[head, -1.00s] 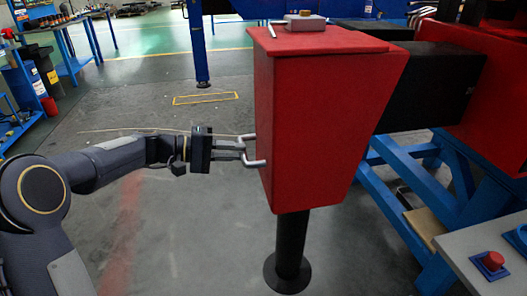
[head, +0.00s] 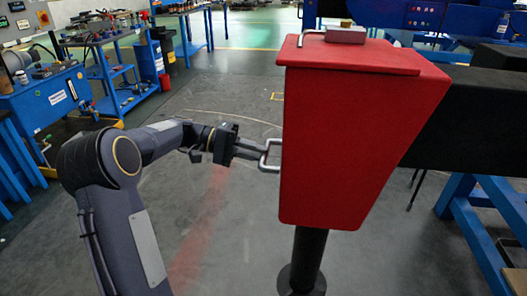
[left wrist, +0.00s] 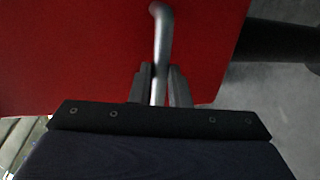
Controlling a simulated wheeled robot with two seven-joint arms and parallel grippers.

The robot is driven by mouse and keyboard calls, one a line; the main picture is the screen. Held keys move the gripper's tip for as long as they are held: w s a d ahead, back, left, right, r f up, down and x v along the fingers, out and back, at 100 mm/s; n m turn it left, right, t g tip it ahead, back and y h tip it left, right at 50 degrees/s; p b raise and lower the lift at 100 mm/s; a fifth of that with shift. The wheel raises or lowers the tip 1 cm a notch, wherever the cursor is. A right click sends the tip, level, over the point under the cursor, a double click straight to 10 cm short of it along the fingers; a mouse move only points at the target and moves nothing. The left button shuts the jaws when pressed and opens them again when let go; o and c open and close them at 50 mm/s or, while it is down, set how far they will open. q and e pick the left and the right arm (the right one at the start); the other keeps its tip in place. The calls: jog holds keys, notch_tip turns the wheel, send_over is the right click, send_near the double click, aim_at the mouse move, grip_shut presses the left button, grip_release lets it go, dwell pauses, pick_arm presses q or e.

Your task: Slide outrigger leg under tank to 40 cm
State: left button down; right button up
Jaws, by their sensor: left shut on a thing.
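The outrigger leg shows in the head view as a red box (head: 350,150) at the end of a thick black beam (head: 465,115) that runs off to the right. A black post with a round foot (head: 309,255) stands below the box. A metal loop handle (head: 270,143) sticks out of the box's left side. My left gripper (head: 260,156) is shut on this handle. In the left wrist view the handle (left wrist: 161,35) passes between the two fingers, with the red box filling the upper left. My right gripper is in no view.
A blue stand (head: 480,215) is under the beam at right. Blue workbenches (head: 70,92) line the left side. The grey floor (head: 240,250) left of the foot is clear.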

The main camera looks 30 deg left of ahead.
pick_arm(q)
jog(key=shift+a+f, duration=0.35)
jog(key=shift+f, duration=0.15)
jog(key=c, duration=1.4)
grip_release()
jog(key=shift+w+a+f, duration=0.1)
jog(key=shift+w, duration=0.1)
jog(key=shift+r, duration=0.25)
jog(key=p+v, duration=0.1)
jog(key=v, duration=0.6)
jog(key=shift+s+a+p, duration=0.15)
jog(key=shift+a+p, duration=0.15)
jog(key=shift+r, duration=0.1)
jog(key=shift+c, duration=0.2)
